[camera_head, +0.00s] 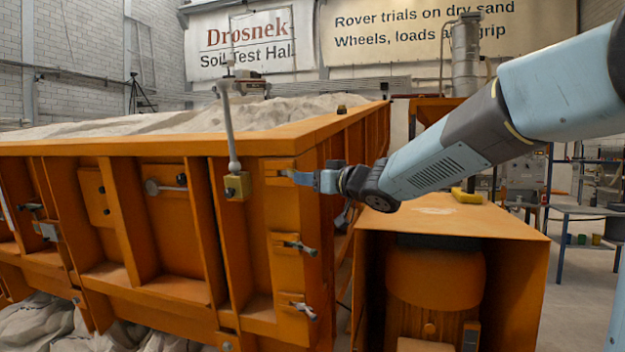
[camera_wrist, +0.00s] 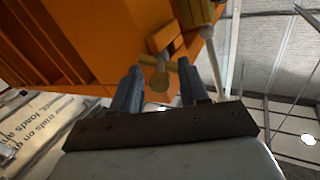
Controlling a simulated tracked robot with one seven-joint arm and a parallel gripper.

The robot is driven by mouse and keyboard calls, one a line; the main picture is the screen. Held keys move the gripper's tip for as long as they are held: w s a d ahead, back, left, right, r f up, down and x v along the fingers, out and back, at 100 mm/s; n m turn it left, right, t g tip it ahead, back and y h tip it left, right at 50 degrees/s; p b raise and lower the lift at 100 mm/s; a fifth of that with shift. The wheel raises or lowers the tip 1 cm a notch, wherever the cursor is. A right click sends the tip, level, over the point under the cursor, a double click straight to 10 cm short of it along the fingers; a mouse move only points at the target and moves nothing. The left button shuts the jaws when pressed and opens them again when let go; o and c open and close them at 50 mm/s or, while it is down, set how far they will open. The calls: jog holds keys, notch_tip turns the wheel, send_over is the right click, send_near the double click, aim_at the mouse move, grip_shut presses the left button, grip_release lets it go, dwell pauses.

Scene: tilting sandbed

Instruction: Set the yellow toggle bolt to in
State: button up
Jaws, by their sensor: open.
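The yellow toggle bolt (camera_wrist: 160,82) shows in the wrist view as a dull yellow round end with a short crossbar, between my two fingers. In the head view only a small orange-yellow part (camera_head: 275,172) shows, just left of my fingertips on the orange bed wall. My gripper (camera_head: 291,177) reaches in from the right at the bed's corner post. In the wrist view my gripper (camera_wrist: 161,88) is open, one finger on each side of the bolt. I cannot tell whether the fingers touch it.
A yellow block (camera_head: 237,186) with a pale upright rod (camera_head: 229,125) stands close left of the bolt. Two other toggle bolts, an upper (camera_head: 300,247) and a lower (camera_head: 303,308), sit below. An orange housing (camera_head: 455,218) stands to the right, under my arm.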

jog(key=shift+w, duration=0.1)
grip_shut()
dwell(0.4)
jog(key=shift+w+d, duration=0.1)
jog(key=shift+d, duration=0.1)
jog(key=shift+a, duration=0.2)
